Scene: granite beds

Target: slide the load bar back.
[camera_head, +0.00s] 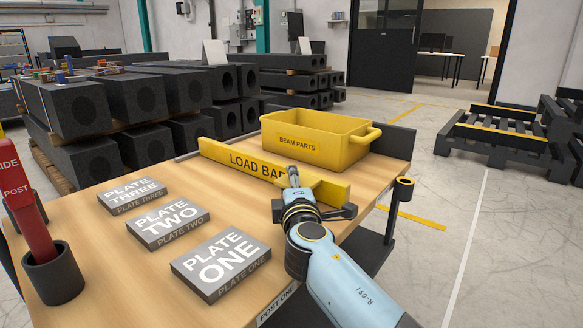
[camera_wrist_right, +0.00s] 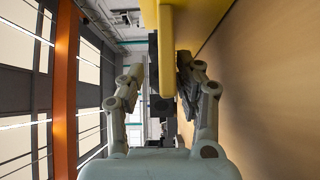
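The yellow load bar (camera_head: 240,160) stands on edge on the wooden table, running from the back left to the right. It is in front of the yellow bin and seems to be lying close along it. My right gripper (camera_head: 308,196) is at the bar's right end. In the right wrist view the yellow bar (camera_wrist_right: 165,45) reaches between the two fingers of my right gripper (camera_wrist_right: 160,78). The fingers are apart, with a visible gap on the left side of the bar. Contact on the right side cannot be told. My left gripper is not in view.
The yellow BEAM PARTS bin (camera_head: 318,146) stands behind the bar. Grey plates ONE (camera_head: 222,263), TWO (camera_head: 168,223) and THREE (camera_head: 133,194) lie in front of it. A red post (camera_head: 27,205) stands in a dark cup (camera_head: 54,272) at left. Dark beams are stacked beyond the table.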

